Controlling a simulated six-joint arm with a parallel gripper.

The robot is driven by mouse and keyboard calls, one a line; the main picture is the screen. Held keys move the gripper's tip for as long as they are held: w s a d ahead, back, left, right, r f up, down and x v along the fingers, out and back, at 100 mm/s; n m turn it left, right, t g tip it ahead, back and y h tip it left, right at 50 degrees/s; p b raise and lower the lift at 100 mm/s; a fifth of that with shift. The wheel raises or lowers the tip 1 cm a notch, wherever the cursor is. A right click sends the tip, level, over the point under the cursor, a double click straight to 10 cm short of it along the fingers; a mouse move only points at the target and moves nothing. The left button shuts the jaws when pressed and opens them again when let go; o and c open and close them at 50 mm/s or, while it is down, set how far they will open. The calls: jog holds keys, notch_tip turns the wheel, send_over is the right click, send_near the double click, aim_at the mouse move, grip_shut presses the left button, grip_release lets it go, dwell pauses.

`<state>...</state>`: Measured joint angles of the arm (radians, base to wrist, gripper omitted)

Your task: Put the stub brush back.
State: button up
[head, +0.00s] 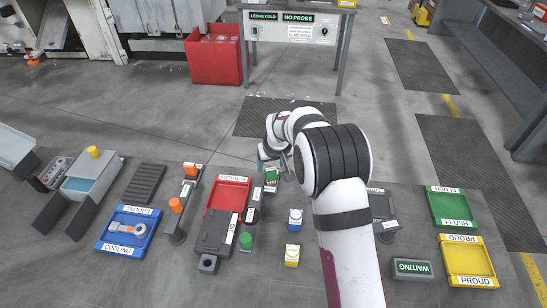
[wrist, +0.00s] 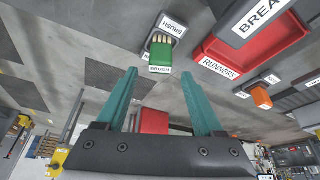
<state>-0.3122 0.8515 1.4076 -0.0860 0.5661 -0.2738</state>
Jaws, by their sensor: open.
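The stub brush (wrist: 163,53) has a green body with pale bristles and a white BRUSH label. It sits at a dark holder (wrist: 151,38) that carries its own BRUSH label; how deep it is seated cannot be told. In the head view the brush (head: 270,174) shows at the table's far side, just beyond the red runners tray. My gripper (wrist: 165,102) has two teal fingers spread apart with nothing between them. The brush lies beyond the fingertips, apart from them. In the head view my gripper (head: 273,165) is close by the brush, partly hidden by my wrist.
The red runners tray (head: 211,192) and a dark grey block (head: 214,235) lie left of the brush. A green round-topped piece (head: 246,241) and blue (head: 295,219) and yellow (head: 292,256) labelled items stand nearer. Blue, green and yellow trays lie farther out. The floor is behind.

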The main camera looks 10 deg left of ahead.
jog(key=s+d+r+m+g, duration=0.1)
jog(key=s+d+r+m, duration=0.1)
jog(key=s+d+r, duration=0.35)
jog(key=s+d+r+m, duration=0.1)
jog(key=s+d+r, duration=0.2)
jog(key=s+r, duration=0.6)
jog(key=s+d+m+g, duration=0.1)
jog(key=s+d+m, duration=0.2)
jog(key=s, duration=1)
jog(key=s+d+m+g, duration=0.2)
jog(key=s+d+m, duration=0.1)
jog(key=s, duration=1)
jog(key=shift+s+m, duration=0.25)
jog(key=shift+m, duration=0.35)
